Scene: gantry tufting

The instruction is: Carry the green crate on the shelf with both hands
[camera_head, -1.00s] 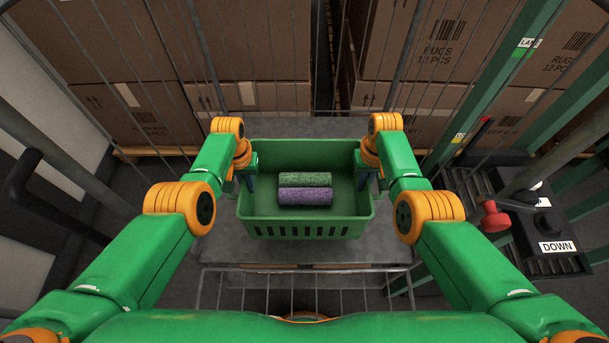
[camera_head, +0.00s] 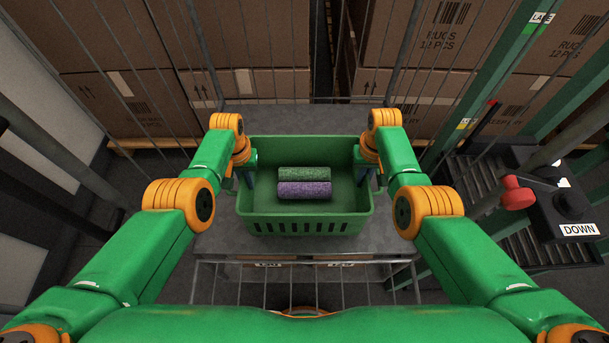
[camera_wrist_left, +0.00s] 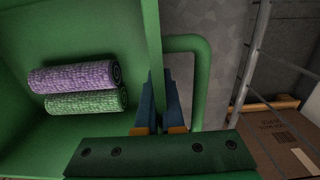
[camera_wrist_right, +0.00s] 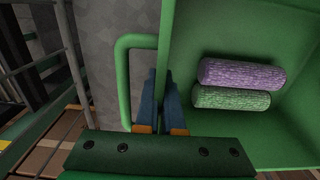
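The green crate (camera_head: 263,215) is level between my two arms in the head view. A green roll (camera_head: 304,174) and a purple roll (camera_head: 304,190) lie inside it. My left gripper (camera_head: 246,178) has its blue fingers on either side of the crate's left wall, beside the loop handle (camera_wrist_left: 200,85) in the left wrist view. My right gripper (camera_head: 364,178) pinches the right wall the same way, beside its handle (camera_wrist_right: 123,85) in the right wrist view. A grey slab (camera_head: 290,117) lies beneath the crate. I cannot tell whether they touch.
Wire mesh and stacked cardboard boxes (camera_head: 420,55) stand behind the slab. A console with a red knob (camera_head: 517,194) and a DOWN label (camera_head: 579,230) is at the right, near green posts (camera_head: 500,75). Wire bars (camera_head: 320,290) run below the slab's front edge.

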